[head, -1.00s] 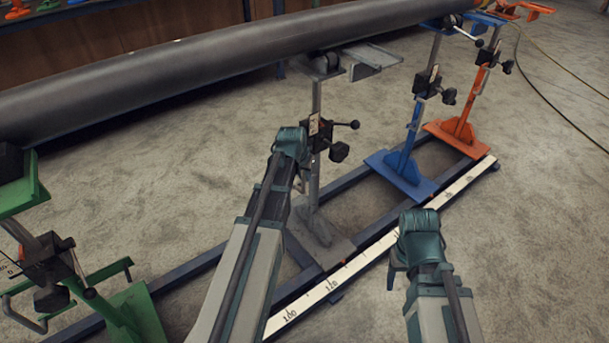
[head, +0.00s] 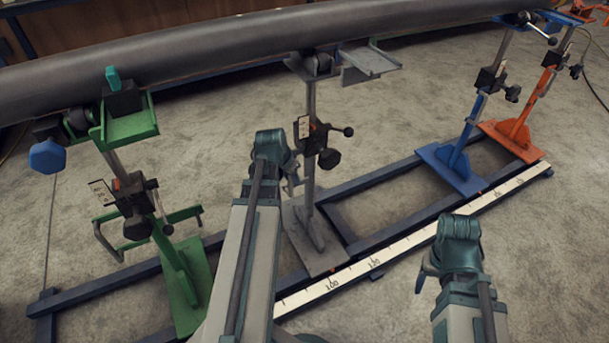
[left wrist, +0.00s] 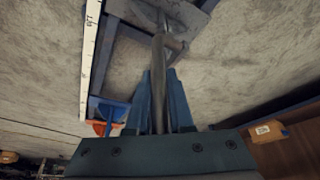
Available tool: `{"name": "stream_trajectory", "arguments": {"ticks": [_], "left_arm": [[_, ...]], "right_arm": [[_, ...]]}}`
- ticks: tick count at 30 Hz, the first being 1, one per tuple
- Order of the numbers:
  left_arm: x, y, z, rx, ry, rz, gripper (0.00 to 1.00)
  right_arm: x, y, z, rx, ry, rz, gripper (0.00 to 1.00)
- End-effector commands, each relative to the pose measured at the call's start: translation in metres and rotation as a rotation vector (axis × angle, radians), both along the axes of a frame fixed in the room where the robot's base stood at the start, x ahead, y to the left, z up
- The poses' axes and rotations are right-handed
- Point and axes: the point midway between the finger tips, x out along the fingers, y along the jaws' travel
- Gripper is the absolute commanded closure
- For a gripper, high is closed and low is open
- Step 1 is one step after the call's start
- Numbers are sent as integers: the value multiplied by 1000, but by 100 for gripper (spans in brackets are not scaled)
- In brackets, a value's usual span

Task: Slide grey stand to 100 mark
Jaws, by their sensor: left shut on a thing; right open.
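The grey stand (head: 312,240) stands upright on the dark rails, holding its roller head under the long pipe (head: 230,55). My left gripper (head: 292,165) is at its post, mostly hidden behind my own wrist in the head view. In the left wrist view its two blue fingers (left wrist: 158,105) are shut on the grey post (left wrist: 158,65). The white scale (head: 400,248) runs along the front rail. The stand's base plate (head: 322,262) has its front edge beside the 100 mark (head: 332,284), reaching partway towards 120. My right gripper (head: 428,270) is open and empty before the scale; its fingers are partly hidden.
A green stand (head: 185,285) is left of the grey one. A blue stand (head: 455,165) and an orange stand (head: 520,135) are to the right. A grey bracket (head: 368,62) juts out beside the grey stand's head. The rails are clear between the grey and blue stands.

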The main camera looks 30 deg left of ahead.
Motion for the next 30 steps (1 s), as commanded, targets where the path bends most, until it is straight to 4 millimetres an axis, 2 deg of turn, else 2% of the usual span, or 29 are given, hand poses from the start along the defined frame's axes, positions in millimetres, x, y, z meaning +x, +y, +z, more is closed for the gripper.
{"name": "stream_trajectory", "arguments": {"ticks": [1,6,20,21,25,30], "left_arm": [[-7,4,0,2,3,4,100],[-14,8,0,2,2,3,100],[-16,11,0,3,0,3,100],[-16,11,0,3,0,3,75],[-16,10,0,2,0,3,51],[-15,10,0,2,-1,2,50]], "right_arm": [[0,0,0,0,0,0,35],[0,0,0,0,0,0,35],[0,0,0,0,0,0,35],[0,0,0,0,0,0,35],[0,0,0,0,0,0,35],[0,0,0,0,0,0,35]]}}
